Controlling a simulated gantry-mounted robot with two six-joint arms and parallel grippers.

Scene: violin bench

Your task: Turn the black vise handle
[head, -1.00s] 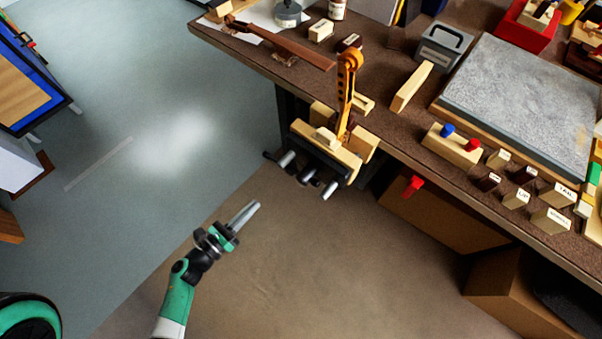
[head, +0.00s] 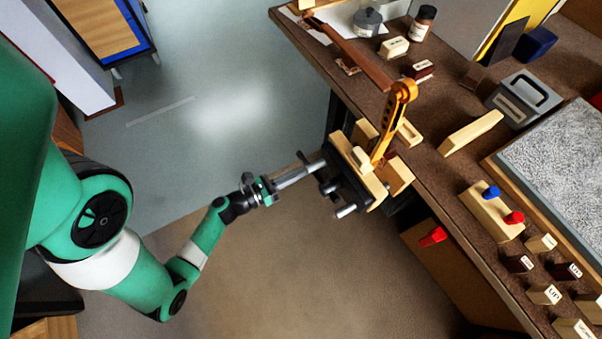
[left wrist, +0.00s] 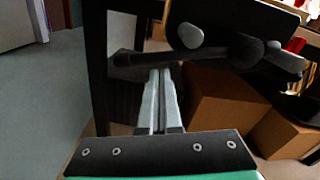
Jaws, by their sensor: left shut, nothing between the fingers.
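The vise (head: 372,184) is fixed to the bench's front edge, with pale wooden jaws, a black front plate and grey rods sticking out. It clamps an upright orange-brown violin neck (head: 388,130). The black vise handle (head: 301,157) is a thin bar in front of the plate, partly hidden by my left gripper. In the left wrist view the handle (left wrist: 135,59) crosses just beyond the fingertips. My left gripper (head: 318,166) is shut and empty, its tips at the handle; I cannot tell whether they touch it. It also shows in the left wrist view (left wrist: 162,78). My right gripper is not in view.
The brown bench top (head: 425,165) holds labelled blocks, a grey stone slab (head: 560,170) and a peg block with blue and red pegs (head: 490,211). A cardboard box (head: 450,275) stands under the bench. The floor left of the vise is clear.

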